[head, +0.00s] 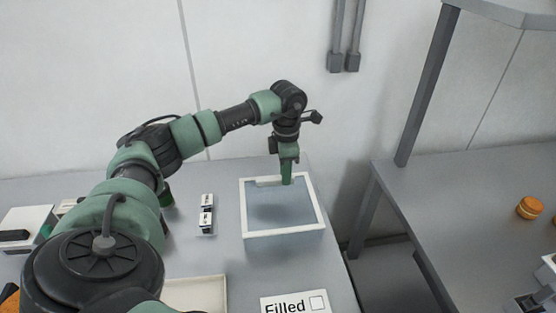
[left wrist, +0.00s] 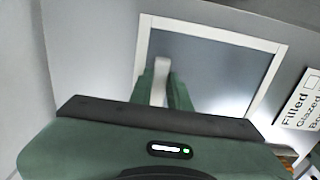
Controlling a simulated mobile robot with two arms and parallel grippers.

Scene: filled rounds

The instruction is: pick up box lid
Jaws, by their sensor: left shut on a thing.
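The box lid (head: 314,203) is a white square frame with a clear, bluish pane, at the right part of the left table. It also shows in the left wrist view (left wrist: 215,37), with a white grip piece (left wrist: 160,80) at its edge. My left gripper (head: 288,178) points down at the lid's far edge. In the left wrist view, its green fingers (left wrist: 163,90) are closed on either side of the white grip piece. A dark shadow shows through the pane; I cannot tell how high the lid is above the table. My right gripper is not in view.
A card reading "Filled" (head: 295,304) lies at the table's front. A pale tray (head: 196,293) is left of it. Small black-and-white items (head: 206,214) stand left of the lid. Another table (head: 450,205) at the right holds orange-brown round items (head: 529,207). A gap separates the tables.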

